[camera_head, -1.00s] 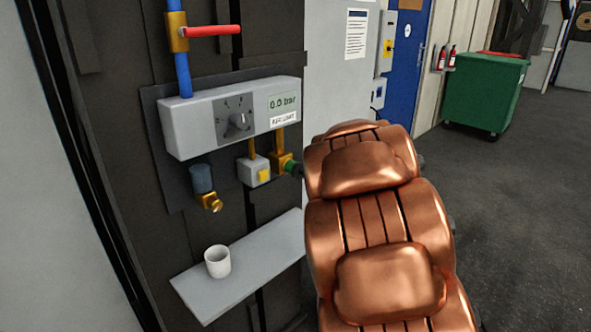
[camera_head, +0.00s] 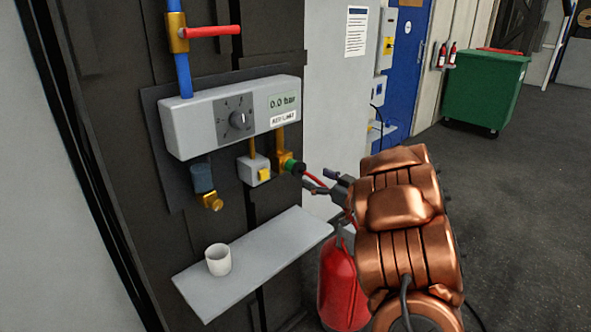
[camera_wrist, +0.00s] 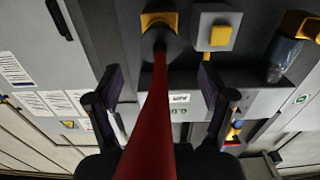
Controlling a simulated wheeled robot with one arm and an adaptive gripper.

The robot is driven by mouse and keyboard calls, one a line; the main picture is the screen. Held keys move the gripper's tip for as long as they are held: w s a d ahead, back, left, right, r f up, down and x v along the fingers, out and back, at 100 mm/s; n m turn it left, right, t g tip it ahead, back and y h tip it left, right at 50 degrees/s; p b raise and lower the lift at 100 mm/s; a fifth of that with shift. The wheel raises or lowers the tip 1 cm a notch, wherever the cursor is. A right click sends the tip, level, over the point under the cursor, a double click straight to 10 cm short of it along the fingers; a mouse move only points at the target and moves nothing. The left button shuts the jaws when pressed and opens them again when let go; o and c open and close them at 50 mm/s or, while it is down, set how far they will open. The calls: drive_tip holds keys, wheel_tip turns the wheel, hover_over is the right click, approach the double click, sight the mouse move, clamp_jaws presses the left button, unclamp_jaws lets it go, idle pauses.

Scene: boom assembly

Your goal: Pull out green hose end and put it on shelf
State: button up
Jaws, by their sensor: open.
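The green hose end (camera_head: 293,166) sits in the brass fitting (camera_head: 283,158) under the right side of the pressure panel, with a red hose (camera_head: 316,178) running from it to the right. My gripper (camera_head: 320,183) is just right of the green end, fingers pointing at it. In the wrist view the red hose (camera_wrist: 152,120) passes between the two spread fingers of my gripper (camera_wrist: 166,88) up to the fitting (camera_wrist: 159,20); the fingers look clear of it. The grey shelf (camera_head: 270,255) is below the panel, with a white cup (camera_head: 218,260) on its left part.
The panel (camera_head: 185,125) reads 0.0 bar. A yellow-buttoned box (camera_head: 254,170) and a brass-tipped outlet (camera_head: 204,187) hang left of the green end. A red cylinder (camera_head: 340,285) stands below my arm, right of the shelf. The shelf's right part is bare.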

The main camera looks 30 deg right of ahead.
sight(304, 173)
drive_tip(key=x, duration=0.8)
drive_tip(key=shift+w+r, duration=0.1)
drive_tip(key=shift+w+a, duration=0.15)
drive_tip(key=shift+w, duration=0.3)
drive_tip(key=shift+p, duration=0.45)
idle(1.0)
clamp_jaws()
idle(0.9)
drive_tip(key=shift+s, duration=0.15)
drive_tip(key=shift+p+v, duration=0.35)
drive_tip(key=shift+v, duration=2.55)
